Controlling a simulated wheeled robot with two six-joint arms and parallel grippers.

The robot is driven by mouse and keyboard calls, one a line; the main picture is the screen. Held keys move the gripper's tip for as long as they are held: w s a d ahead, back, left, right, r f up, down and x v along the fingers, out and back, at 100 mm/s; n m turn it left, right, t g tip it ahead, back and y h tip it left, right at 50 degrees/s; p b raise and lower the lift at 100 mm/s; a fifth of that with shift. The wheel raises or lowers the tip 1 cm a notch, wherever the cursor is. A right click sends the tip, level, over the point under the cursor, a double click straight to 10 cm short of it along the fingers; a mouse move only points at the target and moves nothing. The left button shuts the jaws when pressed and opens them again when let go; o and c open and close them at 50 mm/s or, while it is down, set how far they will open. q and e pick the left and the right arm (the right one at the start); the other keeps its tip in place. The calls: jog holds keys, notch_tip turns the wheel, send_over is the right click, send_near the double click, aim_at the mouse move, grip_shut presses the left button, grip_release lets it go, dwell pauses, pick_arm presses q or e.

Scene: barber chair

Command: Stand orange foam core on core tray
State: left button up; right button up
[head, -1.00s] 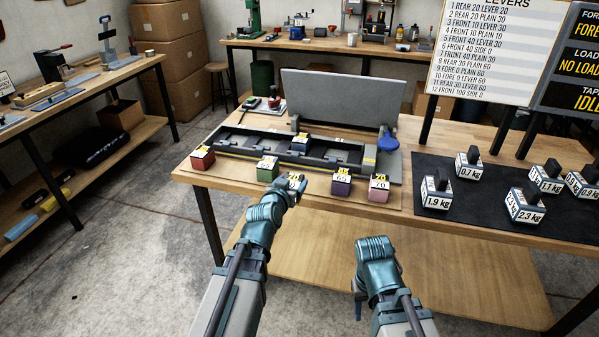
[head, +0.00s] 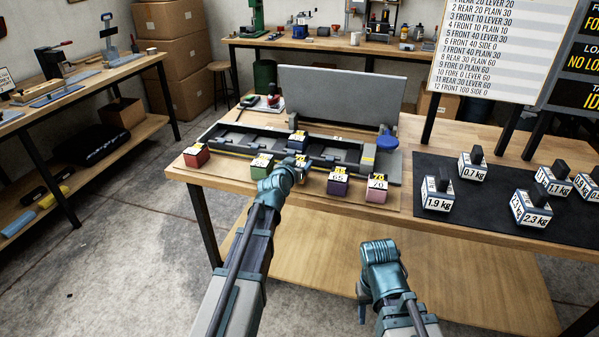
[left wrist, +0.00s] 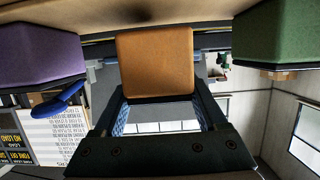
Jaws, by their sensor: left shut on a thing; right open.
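The orange foam core (left wrist: 157,62) fills the middle of the left wrist view, between the two dark fingers of my left gripper (left wrist: 160,100), which is shut on it. In the head view my left gripper (head: 297,166) is over the front of the bench, between the green core (head: 261,171) and the purple core (head: 338,185). It mostly hides the orange core there. I cannot tell how much clearance is under it. The cores stand on a tan board (head: 225,180) that may be the core tray. My right gripper (head: 362,310) is open and empty, low in front of the bench.
A black compartmented fixture (head: 235,128) lies behind the cores, with a dark blue core (head: 297,144) at it. A red core (head: 196,156) and a pink core (head: 376,191) stand at the ends of the row. Weights (head: 437,195) sit on a dark mat at right.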

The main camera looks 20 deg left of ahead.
pick_arm(q)
jog(key=shift+f+b, duration=0.4)
jog(key=shift+f, duration=0.5)
pick_arm(e)
jog(key=shift+d+f, duration=0.15)
jog(key=shift+f, duration=0.7)
pick_arm(q)
jog(key=shift+f, duration=0.15)
jog(key=o, duration=1.3)
pick_arm(e)
jog(key=shift+f, duration=0.15)
pick_arm(q)
jog(key=shift+o, duration=0.2)
jog(key=shift+r, duration=0.25)
jog(key=p+v, duration=0.3)
jog(key=v, duration=0.9)
jog(key=shift+p, duration=0.3)
pick_arm(e)
notch_tip(320, 180, up, 4)
jog(key=shift+f, duration=0.1)
pick_arm(q)
jog(key=shift+f, duration=0.1)
